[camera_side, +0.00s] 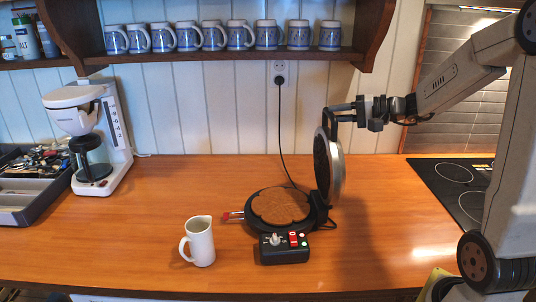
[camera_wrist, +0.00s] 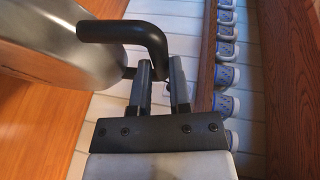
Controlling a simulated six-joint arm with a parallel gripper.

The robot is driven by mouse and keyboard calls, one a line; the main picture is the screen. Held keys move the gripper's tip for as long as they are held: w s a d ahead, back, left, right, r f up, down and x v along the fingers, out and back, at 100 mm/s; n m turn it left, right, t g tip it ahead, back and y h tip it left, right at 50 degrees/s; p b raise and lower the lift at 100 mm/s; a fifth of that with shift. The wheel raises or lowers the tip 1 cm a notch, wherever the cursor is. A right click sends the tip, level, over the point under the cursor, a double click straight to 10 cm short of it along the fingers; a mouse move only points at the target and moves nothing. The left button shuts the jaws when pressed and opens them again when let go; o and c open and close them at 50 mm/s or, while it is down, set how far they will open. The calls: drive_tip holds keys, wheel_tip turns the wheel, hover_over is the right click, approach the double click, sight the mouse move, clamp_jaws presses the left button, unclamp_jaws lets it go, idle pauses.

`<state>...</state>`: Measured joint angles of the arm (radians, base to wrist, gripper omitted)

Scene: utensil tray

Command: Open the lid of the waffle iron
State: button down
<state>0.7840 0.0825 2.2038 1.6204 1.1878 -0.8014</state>
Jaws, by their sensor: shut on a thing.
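The waffle iron (camera_side: 285,250) stands on the wooden counter. Its round lid (camera_side: 337,165) stands about upright at the right of the base, and it also shows at the upper left in the wrist view (camera_wrist: 50,45). A round brown waffle (camera_side: 281,205) lies on the lower plate. The black bent lid handle (camera_side: 341,107) is at the top of the lid. My gripper (camera_side: 360,108) is shut on this handle from the right. In the wrist view the handle (camera_wrist: 115,32) bends down to between the two fingers (camera_wrist: 161,82). The fingers partly hide the handle's end.
A white jug (camera_side: 201,242) stands left of the iron. A coffee maker (camera_side: 100,130) and cutlery tray (camera_side: 35,185) are at the left. A cooktop (camera_side: 455,185) is at the right. A shelf of several blue mugs (camera_side: 240,36) hangs above. The counter's middle left is clear.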

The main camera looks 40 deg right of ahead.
drive_tip(key=shift+y, duration=0.3)
drive_tip(key=s+d, duration=0.1)
drive_tip(key=s+d+f, duration=0.1)
drive_tip(key=s+d, duration=0.1)
drive_tip(key=shift+s+d+f, duration=0.1)
drive_tip(key=shift+d, duration=0.2)
drive_tip(key=c, duration=0.6)
unclamp_jaws()
drive_tip(key=shift+d, duration=0.1)
